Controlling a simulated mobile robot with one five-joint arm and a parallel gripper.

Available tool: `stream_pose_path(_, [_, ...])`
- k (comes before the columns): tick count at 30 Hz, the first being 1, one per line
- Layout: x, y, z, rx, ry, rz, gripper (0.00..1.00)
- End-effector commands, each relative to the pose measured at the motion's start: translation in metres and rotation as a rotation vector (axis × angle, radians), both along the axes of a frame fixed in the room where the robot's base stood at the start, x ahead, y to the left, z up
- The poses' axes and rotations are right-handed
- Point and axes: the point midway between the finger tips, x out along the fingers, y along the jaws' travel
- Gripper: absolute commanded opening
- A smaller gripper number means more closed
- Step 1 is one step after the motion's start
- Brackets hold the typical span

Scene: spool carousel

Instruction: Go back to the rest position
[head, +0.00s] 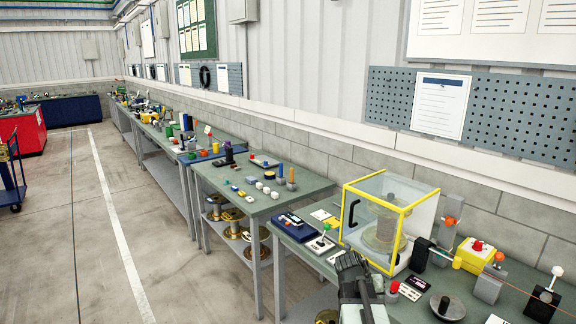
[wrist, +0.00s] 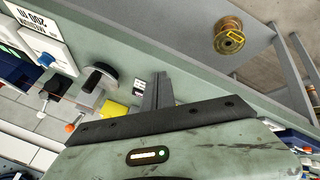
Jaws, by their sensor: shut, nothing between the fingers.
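My gripper (head: 352,265) is low in the middle right of the head view, in front of the yellow-framed clear guard box (head: 362,222). Its fingers are together with nothing between them. In the wrist view the shut fingers (wrist: 157,88) point up past my dark wrist plate. A spool-like drum (head: 382,232) stands inside the guard box. A brass spool (wrist: 229,36) sits below the bench edge in the wrist view. I cannot tell whether the gripper is above the bench top or just off its front edge.
The near bench carries a joystick box (head: 321,244), a yellow box with a red button (head: 476,254), a dark disc (head: 447,308) and a lever switch (head: 543,298). A second bench (head: 245,203) stands beyond. The floor (head: 90,240) on the left is clear.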

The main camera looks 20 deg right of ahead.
Motion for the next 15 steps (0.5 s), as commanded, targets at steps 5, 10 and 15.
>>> stream_pose_path(5, [0.023,0.159,-0.02,0.159,0.069,0.233,0.0])
stream_pose_path(10, [0.0,0.276,-0.035,0.335,0.178,0.421,0.0])
stream_pose_path(15, [-0.037,0.317,-0.041,0.514,0.291,0.529,0.0])
